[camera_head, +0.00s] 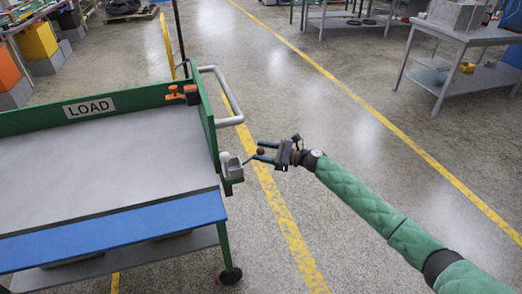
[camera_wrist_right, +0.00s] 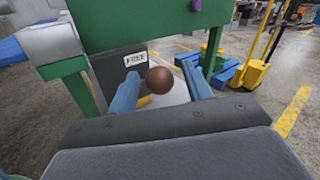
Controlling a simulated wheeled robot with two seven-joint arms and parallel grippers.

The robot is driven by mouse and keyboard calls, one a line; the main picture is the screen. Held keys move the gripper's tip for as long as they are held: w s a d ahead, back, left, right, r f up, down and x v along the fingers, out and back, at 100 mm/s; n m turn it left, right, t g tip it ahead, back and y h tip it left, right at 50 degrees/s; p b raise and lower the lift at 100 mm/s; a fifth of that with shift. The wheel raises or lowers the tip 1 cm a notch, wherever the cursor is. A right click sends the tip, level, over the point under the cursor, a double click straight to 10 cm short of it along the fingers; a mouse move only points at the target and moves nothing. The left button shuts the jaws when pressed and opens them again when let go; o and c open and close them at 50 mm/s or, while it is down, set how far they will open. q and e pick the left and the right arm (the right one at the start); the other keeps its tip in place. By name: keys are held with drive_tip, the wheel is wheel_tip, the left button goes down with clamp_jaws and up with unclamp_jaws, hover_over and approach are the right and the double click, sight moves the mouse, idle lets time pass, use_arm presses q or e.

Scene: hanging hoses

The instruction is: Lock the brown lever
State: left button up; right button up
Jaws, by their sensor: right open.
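The brown lever's round knob (camera_wrist_right: 160,80) shows between the two blue fingers of my right gripper (camera_wrist_right: 161,70) in the right wrist view. The gripper is open, with a gap on both sides of the knob. Behind it is a dark plate with a white label (camera_wrist_right: 136,59) reading FREE. In the head view the small brown knob (camera_head: 261,151) appears at the fingers of the right gripper (camera_head: 257,152), beside a grey bracket (camera_head: 231,171) on the cart's right end. Most of the lever's arm is hidden. My left gripper is not in view.
The green cart (camera_head: 210,122) with a LOAD sign (camera_head: 89,106) fills the left, with a grey handle (camera_head: 226,95) at its end. An orange item (camera_head: 184,93) sits on its back corner. A grey table (camera_head: 462,38) stands back right. Open floor lies between them.

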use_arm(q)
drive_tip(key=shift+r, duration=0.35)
use_arm(e)
drive_tip(key=shift+w+a, duration=0.1)
drive_tip(key=shift+a, duration=0.25)
drive_tip(key=shift+c, duration=0.4)
